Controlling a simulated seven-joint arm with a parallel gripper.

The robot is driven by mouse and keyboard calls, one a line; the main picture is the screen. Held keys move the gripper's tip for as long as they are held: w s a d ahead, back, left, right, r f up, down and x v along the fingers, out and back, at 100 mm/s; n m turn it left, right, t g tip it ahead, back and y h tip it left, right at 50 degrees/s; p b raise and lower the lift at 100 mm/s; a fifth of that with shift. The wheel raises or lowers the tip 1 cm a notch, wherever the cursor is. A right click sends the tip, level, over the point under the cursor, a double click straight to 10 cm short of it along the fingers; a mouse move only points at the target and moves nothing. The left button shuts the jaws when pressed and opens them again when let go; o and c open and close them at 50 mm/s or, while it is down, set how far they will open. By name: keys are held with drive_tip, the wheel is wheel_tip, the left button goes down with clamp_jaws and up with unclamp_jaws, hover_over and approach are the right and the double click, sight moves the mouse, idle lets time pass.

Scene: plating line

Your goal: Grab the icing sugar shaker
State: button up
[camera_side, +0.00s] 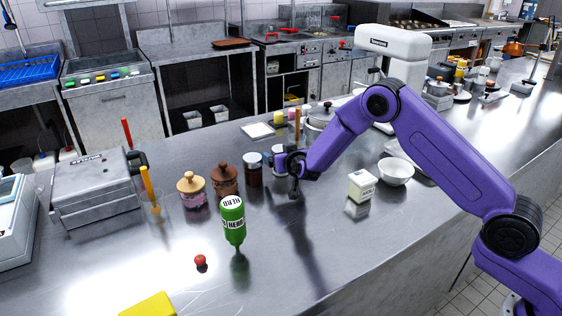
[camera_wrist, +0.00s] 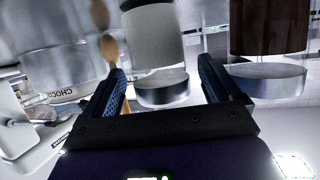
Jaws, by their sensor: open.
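In the wrist view, a pale cylindrical shaker (camera_wrist: 153,42) with a shiny, clear-looking band at its lower end stands between the two fingers of my gripper (camera_wrist: 162,72); it looks like the icing sugar shaker, though no label on it can be read. The fingers are apart, one on each side, with gaps to it. In the side view, my gripper (camera_side: 294,188) hangs low over the counter, just right of a pale jar with a dark top (camera_side: 278,156), which is partly hidden and probably the same shaker.
A dark brown jar (camera_wrist: 270,30) is close on the right in the wrist view; a container lettered "CHOC" (camera_wrist: 60,75) is left. In the side view, pots (camera_side: 224,181), a green herb bottle (camera_side: 233,222), a white carton (camera_side: 361,186) and a bowl (camera_side: 396,172) stand around.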

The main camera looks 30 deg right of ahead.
drive_tip(key=shift+w+d+f, duration=0.1)
drive_tip(key=shift+w+f, duration=0.1)
drive_tip(key=shift+w, duration=0.35)
drive_tip(key=c, duration=1.2)
drive_tip(key=shift+o, duration=0.2)
